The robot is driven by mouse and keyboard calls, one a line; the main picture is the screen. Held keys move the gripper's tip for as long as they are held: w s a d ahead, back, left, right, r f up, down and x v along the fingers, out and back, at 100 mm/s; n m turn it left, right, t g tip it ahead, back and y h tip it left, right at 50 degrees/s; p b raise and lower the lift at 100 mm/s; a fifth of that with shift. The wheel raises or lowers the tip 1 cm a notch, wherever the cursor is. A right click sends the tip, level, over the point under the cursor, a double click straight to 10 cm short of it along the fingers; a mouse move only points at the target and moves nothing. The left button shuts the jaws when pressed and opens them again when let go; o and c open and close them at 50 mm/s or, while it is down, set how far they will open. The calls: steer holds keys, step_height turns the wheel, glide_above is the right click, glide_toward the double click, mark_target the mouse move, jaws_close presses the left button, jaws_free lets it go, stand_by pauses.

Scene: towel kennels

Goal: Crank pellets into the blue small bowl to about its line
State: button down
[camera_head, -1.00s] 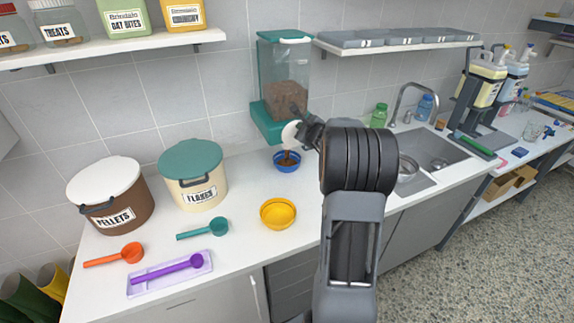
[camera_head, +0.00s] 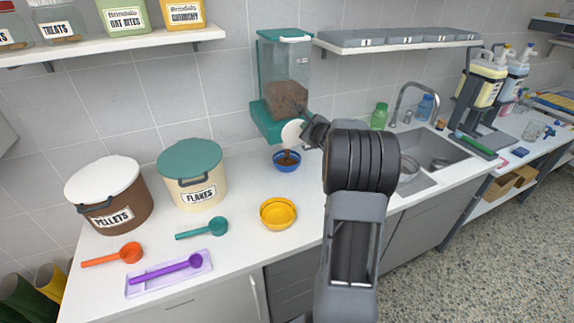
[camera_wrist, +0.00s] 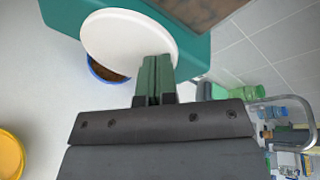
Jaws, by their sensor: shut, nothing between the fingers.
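The teal dispenser (camera_head: 285,85) is fixed to the wall, with brown pellets low in its clear hopper. Its white round crank disc (camera_head: 291,132) faces me at the front. In the wrist view the disc (camera_wrist: 128,42) is large, and the fingertips of my gripper (camera_wrist: 155,75) are at its lower edge, shut with nothing between them. My gripper (camera_head: 310,130) also shows beside the disc in the head view. The blue small bowl (camera_head: 287,166) stands on the counter under the spout with brown pellets in it. The disc partly hides the bowl (camera_wrist: 92,66) in the wrist view. I cannot make out its line.
A yellow bowl (camera_head: 278,213) stands in front of the blue one. A pellets bin (camera_head: 112,193), a flakes bin (camera_head: 192,175) and orange, teal and purple scoops lie to the left. A sink (camera_head: 432,155) is to the right.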

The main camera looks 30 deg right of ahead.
steer(key=shift+f, duration=0.1)
steer(key=shift+d+f+b, duration=0.3)
steer(key=shift+d+b, duration=0.1)
steer(key=shift+b, duration=0.1)
steer(key=shift+f, duration=0.1)
steer(key=shift+s+d+f+b, duration=0.1)
steer(key=shift+d+f+b, duration=0.25)
steer(key=shift+b, duration=0.3)
steer(key=shift+f, duration=0.15)
steer(key=shift+d+f+b, duration=0.1)
steer(key=shift+f+b, duration=0.25)
steer(key=shift+b, duration=0.25)
steer(key=shift+f, duration=0.1)
steer(key=shift+f+b, duration=0.5)
steer(key=shift+b, duration=0.35)
